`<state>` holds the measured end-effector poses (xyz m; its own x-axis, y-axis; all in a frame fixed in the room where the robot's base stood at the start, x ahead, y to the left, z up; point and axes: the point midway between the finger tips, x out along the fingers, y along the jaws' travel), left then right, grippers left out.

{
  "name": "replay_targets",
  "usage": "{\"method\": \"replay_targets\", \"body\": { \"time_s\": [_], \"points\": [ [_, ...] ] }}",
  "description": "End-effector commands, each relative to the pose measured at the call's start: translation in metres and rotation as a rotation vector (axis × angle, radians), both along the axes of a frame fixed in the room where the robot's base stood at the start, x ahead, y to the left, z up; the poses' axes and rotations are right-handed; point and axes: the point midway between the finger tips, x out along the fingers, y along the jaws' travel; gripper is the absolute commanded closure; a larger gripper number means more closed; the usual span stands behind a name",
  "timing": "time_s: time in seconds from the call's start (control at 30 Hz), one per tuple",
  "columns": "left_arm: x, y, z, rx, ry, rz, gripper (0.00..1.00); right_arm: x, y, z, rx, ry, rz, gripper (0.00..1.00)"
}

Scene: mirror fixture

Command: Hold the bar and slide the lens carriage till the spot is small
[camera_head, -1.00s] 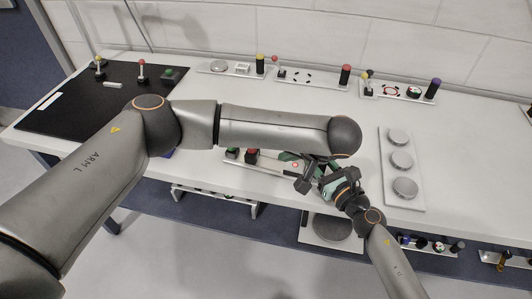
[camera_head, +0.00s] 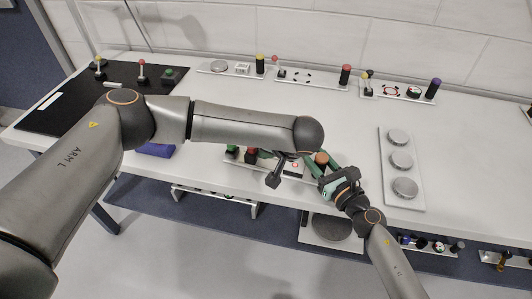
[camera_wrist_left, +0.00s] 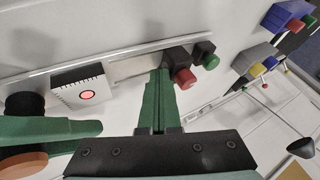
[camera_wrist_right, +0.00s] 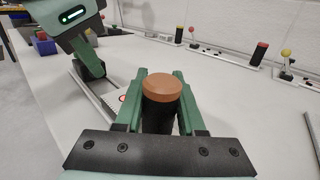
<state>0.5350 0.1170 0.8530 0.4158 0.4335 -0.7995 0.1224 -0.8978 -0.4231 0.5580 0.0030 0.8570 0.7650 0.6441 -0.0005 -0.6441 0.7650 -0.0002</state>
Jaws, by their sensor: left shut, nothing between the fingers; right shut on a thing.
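The bar, a silver rail, lies near the table's front edge and shows in the left wrist view (camera_wrist_left: 125,66). A white box with a round red spot (camera_wrist_left: 87,95) stands at one end; it shows in the head view (camera_head: 294,166). A dark block with a red knob (camera_wrist_left: 184,78) sits on the rail beside one with a green knob (camera_wrist_left: 211,62). My left gripper (camera_wrist_left: 161,72) is shut and empty, its tips close beside the red-knobbed block; contact is unclear. My right gripper (camera_wrist_right: 160,76) is shut on a black post with a brown cap (camera_wrist_right: 162,88).
A white plate with several grey discs (camera_head: 402,162) lies to the right. Small fixtures with knobs (camera_head: 312,77) line the back wall. A black mat (camera_head: 70,105) covers the left. A blue block (camera_head: 157,150) lies near my left arm. The table between is clear.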

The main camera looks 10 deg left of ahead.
Motion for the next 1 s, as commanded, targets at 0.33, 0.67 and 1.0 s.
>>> {"method": "replay_targets", "body": {
  "time_s": [0.33,0.67,1.0],
  "points": [
    [0.001,0.012,-0.001,0.007,0.000,0.006,1.00,0.000,-0.001,0.000,0.000,0.001,-0.001,1.00],
    [0.001,0.008,-0.001,0.010,0.000,0.010,1.00,0.000,-0.001,0.000,0.000,0.001,-0.002,1.00],
    [-0.015,-0.046,0.023,-0.003,0.000,-0.003,1.00,0.000,-0.001,0.000,-0.001,0.001,-0.002,1.00]
  ]
}}
